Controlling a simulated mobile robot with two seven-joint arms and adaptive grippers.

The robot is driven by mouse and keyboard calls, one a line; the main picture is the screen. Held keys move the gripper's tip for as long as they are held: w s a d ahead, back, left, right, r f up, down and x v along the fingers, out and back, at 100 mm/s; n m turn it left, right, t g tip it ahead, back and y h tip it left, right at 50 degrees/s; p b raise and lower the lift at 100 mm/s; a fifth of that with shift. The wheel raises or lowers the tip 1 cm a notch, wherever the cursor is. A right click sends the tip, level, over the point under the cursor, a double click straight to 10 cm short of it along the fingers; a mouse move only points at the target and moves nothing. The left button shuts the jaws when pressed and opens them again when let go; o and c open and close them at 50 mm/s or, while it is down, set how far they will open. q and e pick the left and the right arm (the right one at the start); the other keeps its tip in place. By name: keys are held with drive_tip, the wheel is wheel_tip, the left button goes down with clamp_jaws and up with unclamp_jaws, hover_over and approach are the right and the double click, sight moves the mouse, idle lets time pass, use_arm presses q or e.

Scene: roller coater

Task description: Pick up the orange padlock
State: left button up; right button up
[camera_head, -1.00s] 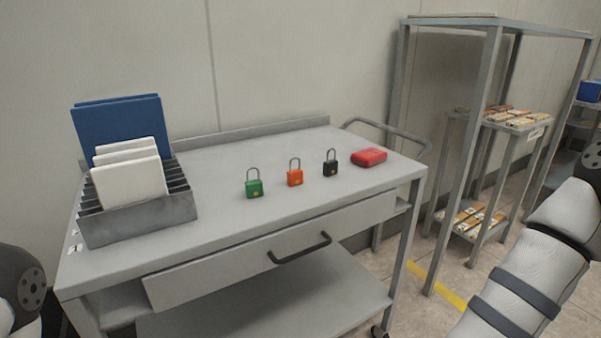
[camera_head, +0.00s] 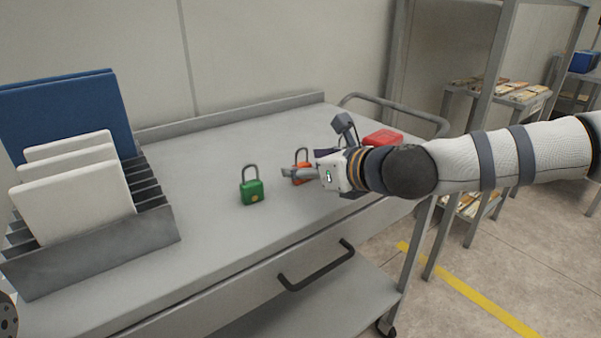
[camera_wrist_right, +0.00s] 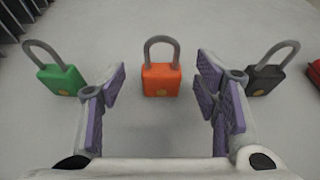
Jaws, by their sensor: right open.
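The orange padlock (camera_head: 301,173) stands upright on the grey cart top, partly hidden by my right gripper in the head view. In the right wrist view the orange padlock (camera_wrist_right: 161,79) stands just beyond and between the open fingertips, with its grey shackle up. My right gripper (camera_head: 312,150) is open and empty, reaching in from the right. It also shows in the right wrist view (camera_wrist_right: 160,88), with purple pads on both fingers.
A green padlock (camera_head: 252,191) stands left of the orange one. A black padlock (camera_wrist_right: 264,80) stands close outside the right finger in the wrist view. A red case (camera_head: 383,139) lies beyond. A metal rack (camera_head: 150,243) with panels stands at the left.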

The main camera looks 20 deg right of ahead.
sight(303, 165)
drive_tip(key=x, duration=0.3)
drive_tip(key=shift+w+f, duration=0.1)
drive_tip(key=shift+c, duration=0.6)
drive_tip(key=c, duration=1.2)
